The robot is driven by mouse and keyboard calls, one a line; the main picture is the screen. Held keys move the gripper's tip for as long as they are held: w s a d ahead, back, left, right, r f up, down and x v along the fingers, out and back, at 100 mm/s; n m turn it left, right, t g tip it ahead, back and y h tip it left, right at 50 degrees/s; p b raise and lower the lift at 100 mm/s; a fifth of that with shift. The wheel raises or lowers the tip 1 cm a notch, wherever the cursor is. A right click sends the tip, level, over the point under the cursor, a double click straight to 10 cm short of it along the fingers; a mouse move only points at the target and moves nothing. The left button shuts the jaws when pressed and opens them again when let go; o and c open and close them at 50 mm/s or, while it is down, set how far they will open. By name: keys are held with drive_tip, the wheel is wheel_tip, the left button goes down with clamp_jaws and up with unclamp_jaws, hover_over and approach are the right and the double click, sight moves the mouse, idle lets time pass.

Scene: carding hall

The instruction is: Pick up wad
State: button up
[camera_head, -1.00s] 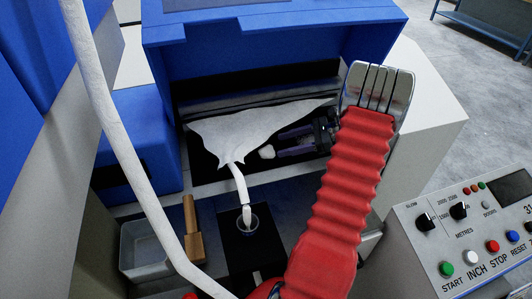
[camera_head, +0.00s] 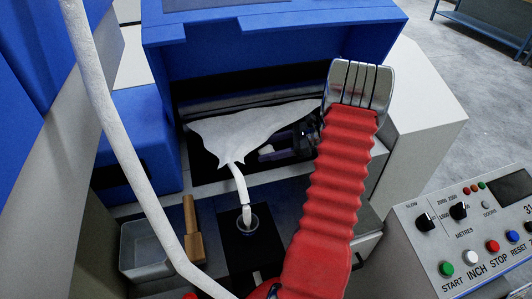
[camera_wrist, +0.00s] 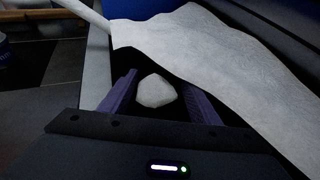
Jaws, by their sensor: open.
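The wad is a small, whitish, rounded lump (camera_wrist: 156,92). In the wrist view it lies on a dark surface just beyond and between the fingertips of my gripper (camera_wrist: 157,85). The two purple fingers stand apart, one on each side of it, and I cannot tell whether either touches it. In the head view my gripper (camera_head: 262,153) is partly hidden by my red-sleeved arm. It points left into the dark opening of the blue machine, below the white web.
A white fibre web (camera_head: 232,131) hangs over the opening and narrows into a strand entering a small ring (camera_head: 254,222). A thick white sliver (camera_head: 125,150) crosses at left. A wooden-handled tool (camera_head: 192,230) and grey bin (camera_head: 145,248) stand below. A control panel (camera_head: 470,235) is at right.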

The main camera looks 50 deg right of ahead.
drive_tip(key=shift+w+a+f, duration=0.1)
drive_tip(key=shift+w+a, duration=0.05)
drive_tip(key=shift+w, duration=0.05)
drive_tip(key=shift+c, duration=0.5)
drive_tip(key=c, duration=0.9)
